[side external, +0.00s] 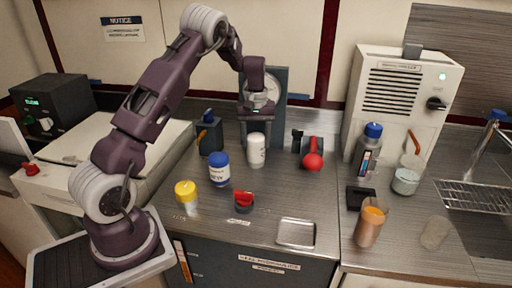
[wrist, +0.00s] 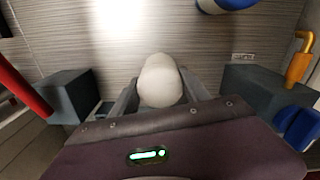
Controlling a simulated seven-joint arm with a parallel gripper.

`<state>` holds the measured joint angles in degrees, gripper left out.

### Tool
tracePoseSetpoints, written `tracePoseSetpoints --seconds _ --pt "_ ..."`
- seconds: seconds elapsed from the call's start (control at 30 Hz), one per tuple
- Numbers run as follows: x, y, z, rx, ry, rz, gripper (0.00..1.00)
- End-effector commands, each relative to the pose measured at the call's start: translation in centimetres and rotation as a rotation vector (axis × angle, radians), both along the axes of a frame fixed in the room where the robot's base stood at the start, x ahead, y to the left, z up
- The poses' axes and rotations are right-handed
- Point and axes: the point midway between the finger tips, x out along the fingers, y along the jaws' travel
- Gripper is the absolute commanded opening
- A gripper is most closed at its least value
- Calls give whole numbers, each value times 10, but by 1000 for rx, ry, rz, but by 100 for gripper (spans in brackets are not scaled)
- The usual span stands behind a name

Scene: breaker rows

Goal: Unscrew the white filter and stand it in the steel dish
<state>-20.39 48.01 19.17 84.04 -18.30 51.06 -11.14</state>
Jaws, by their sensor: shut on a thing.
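The white filter (side external: 257,152) is an upright pale cylinder with a faint mark on its side, in front of a blue-grey upright panel (side external: 280,82). My gripper (side external: 256,141) points down from above and is shut on it, one finger on each side. In the wrist view the filter's rounded white end (wrist: 160,80) shows between the fingers. Whether the filter is still joined to anything, or touches the counter, I cannot tell. The steel dish (side external: 296,233) is a shallow, empty square tray near the counter's front edge, in front and to the right of the filter.
Blocks with a red-knobbed lever (side external: 313,160) and an orange handle (side external: 203,134) flank the filter. An amber cup (side external: 370,224) stands right of the dish.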

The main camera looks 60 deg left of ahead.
Motion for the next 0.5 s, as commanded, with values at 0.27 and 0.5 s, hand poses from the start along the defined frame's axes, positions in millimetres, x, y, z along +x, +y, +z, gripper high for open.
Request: tracePoseSetpoints --seconds 0.27,0.5 --pt "0 0 1 0 -1 -5 72" --pt "0 0 0 -1 -1 -25 72"
